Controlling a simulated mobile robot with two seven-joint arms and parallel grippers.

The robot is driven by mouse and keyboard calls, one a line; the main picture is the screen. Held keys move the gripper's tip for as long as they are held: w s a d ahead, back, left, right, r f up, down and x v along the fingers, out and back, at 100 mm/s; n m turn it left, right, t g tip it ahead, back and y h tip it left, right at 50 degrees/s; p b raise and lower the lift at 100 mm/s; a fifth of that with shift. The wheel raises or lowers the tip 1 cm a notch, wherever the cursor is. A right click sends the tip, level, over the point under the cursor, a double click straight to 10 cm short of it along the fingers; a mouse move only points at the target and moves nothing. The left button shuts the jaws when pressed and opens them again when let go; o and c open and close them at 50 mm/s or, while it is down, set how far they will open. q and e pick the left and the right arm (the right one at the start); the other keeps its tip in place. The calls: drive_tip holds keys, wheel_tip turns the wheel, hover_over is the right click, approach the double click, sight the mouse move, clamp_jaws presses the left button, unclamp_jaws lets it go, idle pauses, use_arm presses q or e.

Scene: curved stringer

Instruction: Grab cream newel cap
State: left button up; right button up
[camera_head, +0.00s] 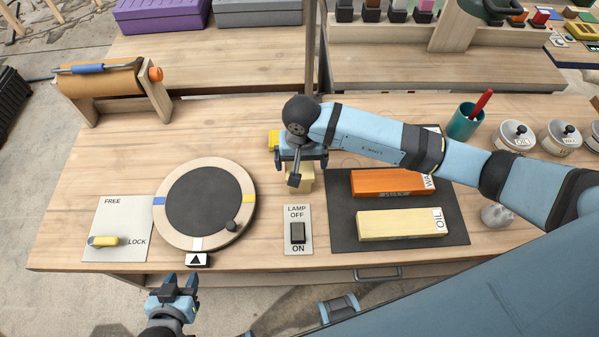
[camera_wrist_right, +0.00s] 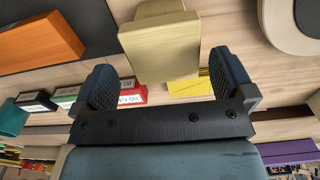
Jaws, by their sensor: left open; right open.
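The cream newel cap (camera_head: 302,181), a pale blocky piece, stands on the workbench above the lamp switch plate, partly hidden by my right gripper. In the head view, my right gripper (camera_head: 298,160) is over the cap, open and empty. My left gripper (camera_head: 174,290) is open and empty in front of the bench's front edge, far from the cap.
A round turntable (camera_head: 198,205) lies left of the cap, and a lamp switch plate (camera_head: 298,230) in front of it. Right is a dark mat (camera_head: 342,230) with an orange block (camera_head: 385,182) and a cream block (camera_head: 395,224). A yellow object (camera_head: 273,140) is behind my right gripper.

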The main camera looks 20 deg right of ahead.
sight(300, 166)
drive_tip(key=shift+a+f, duration=0.1)
drive_tip(key=shift+f, duration=0.35)
wheel_tip(300, 166, down, 4)
drive_tip(key=shift+w+f+p, duration=0.1)
drive_tip(key=shift+p, duration=0.5)
drive_tip(key=shift+c, duration=0.5)
drive_tip(key=c, duration=0.8)
drive_tip(key=shift+c, duration=0.2)
